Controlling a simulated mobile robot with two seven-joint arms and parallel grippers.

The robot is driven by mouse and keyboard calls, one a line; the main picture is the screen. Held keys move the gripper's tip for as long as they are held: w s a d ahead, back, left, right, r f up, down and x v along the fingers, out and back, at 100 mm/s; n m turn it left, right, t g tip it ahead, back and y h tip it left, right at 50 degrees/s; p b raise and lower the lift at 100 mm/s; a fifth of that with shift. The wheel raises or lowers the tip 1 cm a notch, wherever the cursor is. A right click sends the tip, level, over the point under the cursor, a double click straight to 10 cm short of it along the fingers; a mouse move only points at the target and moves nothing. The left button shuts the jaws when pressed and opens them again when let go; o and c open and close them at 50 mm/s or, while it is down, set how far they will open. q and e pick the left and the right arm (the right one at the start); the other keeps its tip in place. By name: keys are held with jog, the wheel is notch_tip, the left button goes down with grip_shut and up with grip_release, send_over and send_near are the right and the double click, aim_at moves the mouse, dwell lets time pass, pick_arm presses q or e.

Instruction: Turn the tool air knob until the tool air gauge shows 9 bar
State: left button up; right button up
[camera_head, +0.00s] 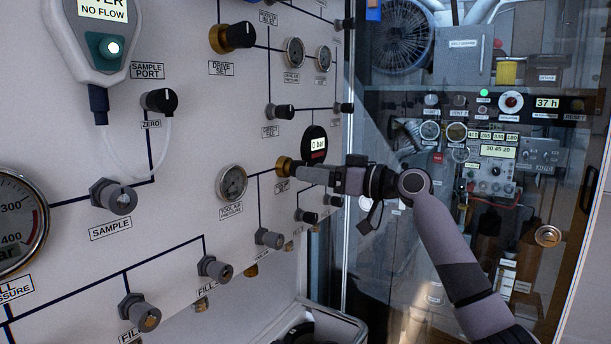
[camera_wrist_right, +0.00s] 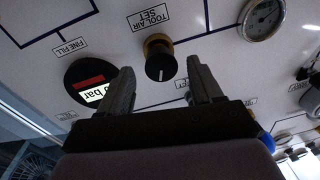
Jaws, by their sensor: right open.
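The tool air knob (camera_wrist_right: 160,62) is black with a brass collar, under a "TOOL AIR SET" label in the right wrist view. In the head view its brass collar (camera_head: 284,167) shows at the tip of my right gripper (camera_head: 312,174), which hides most of the knob. In the wrist view my right gripper (camera_wrist_right: 158,80) is open, its fingers on either side of the knob; I cannot tell whether they touch it. The tool air gauge (camera_head: 232,182) is a round dial left of the knob; its reading is too small to tell. It also shows in the wrist view (camera_wrist_right: 262,18).
A round black display (camera_head: 314,143) just above the knob reads 0 bar. The drive set knob (camera_head: 232,37), fill fittings (camera_head: 214,268) and other knobs stick out from the panel. A glass-fronted cabinet (camera_head: 500,110) stands at the right.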

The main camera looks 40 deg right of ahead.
jog(key=v, duration=0.3)
jog(key=shift+s+d+b, duration=0.15)
jog(key=shift+s+b, duration=0.1)
jog(key=shift+b, duration=0.1)
dwell(0.6)
dwell(0.9)
jog(key=shift+r, duration=0.15)
dwell(0.7)
